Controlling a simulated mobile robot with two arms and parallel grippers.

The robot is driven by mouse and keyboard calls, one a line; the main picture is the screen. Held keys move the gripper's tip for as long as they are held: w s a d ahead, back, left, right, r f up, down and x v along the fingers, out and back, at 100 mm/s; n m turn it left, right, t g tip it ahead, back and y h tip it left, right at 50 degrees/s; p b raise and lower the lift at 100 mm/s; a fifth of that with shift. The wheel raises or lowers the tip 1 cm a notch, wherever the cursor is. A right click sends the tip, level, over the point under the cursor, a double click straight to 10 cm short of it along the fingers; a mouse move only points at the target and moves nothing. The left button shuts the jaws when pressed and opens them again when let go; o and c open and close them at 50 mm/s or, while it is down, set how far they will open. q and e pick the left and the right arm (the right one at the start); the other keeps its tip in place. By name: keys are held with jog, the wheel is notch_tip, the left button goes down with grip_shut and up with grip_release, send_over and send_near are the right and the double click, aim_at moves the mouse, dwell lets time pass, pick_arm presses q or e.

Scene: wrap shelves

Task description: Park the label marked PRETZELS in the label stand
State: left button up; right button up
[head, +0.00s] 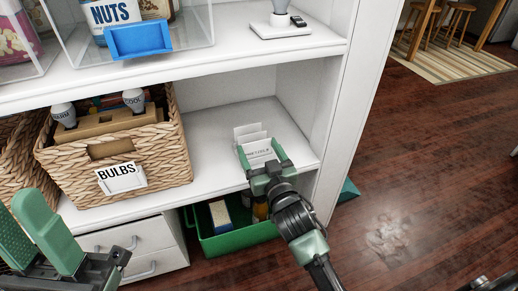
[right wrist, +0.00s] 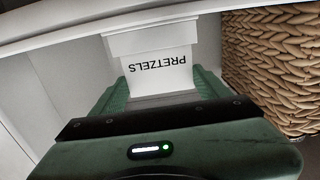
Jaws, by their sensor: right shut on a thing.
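The PRETZELS label (right wrist: 158,68) is a white card with black letters, upside down in the right wrist view. In the head view the label (head: 258,153) is between the fingers of my right gripper (head: 261,162), which is shut on it at the front of the lower shelf. White upright plates, seemingly the label stand (head: 250,132), are just behind the label. The right wrist view also shows a white piece (right wrist: 150,38) directly beyond the card; I cannot tell whether they touch. My left gripper (head: 35,220) is open and empty at the lower left.
A wicker basket (head: 165,165) marked BULBS stands left of the stand. The shelf's right side wall (head: 305,110) is close on the right. A green bin (head: 235,240) is below the shelf.

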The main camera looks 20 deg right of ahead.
jog(key=shift+f, duration=0.3)
jog(key=o, duration=1.3)
jog(key=shift+r, duration=0.1)
jog(key=shift+o, duration=0.2)
jog(key=s+p, duration=0.2)
jog(key=s, duration=0.6)
jog(key=shift+d, duration=0.15)
jog(key=shift+w, duration=0.1)
